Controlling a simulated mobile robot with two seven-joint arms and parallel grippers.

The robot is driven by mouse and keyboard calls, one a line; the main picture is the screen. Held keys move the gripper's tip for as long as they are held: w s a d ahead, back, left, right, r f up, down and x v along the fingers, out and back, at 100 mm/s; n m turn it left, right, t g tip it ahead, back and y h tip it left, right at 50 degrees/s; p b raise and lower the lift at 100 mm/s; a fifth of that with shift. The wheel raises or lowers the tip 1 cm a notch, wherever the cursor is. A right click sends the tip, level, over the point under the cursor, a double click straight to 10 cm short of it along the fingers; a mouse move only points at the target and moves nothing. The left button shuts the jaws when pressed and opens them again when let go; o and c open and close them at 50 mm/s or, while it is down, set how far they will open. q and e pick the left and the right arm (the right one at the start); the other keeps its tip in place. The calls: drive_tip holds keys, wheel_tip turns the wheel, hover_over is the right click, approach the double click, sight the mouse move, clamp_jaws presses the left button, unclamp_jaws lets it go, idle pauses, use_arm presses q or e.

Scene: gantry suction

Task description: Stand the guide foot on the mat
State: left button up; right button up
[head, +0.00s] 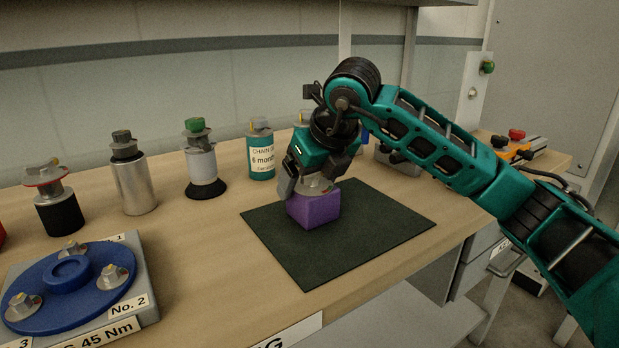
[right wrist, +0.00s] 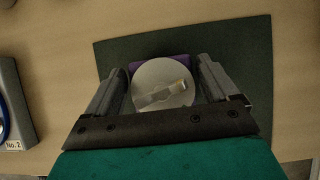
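The guide foot, a purple block (head: 314,209) with a round grey metal top, is upright over the dark green mat (head: 370,232), left of its middle. Its underside looks to be at the mat, but I cannot tell whether it touches. In the right wrist view the metal disc (right wrist: 158,101) with a pale tab covers most of the purple block. My right gripper (head: 315,183) comes down from above, with one finger on each side of the foot's top. The fingers look close against it. My left gripper is in neither view.
A blue turntable (head: 50,287) with metal pieces stands at the front left. Behind are a black cylinder (head: 60,214), a silver cylinder (head: 135,185), a white cylinder (head: 202,166) and a teal can (head: 261,156). The mat's right and front parts are bare.

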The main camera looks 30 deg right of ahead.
drive_tip(key=shift+o, duration=0.9)
drive_tip(key=shift+r, duration=0.25)
drive_tip(key=p+v, duration=0.2)
drive_tip(key=v, duration=0.9)
drive_tip(key=shift+s+r+p, duration=0.25)
drive_tip(key=shift+r+p, duration=0.1)
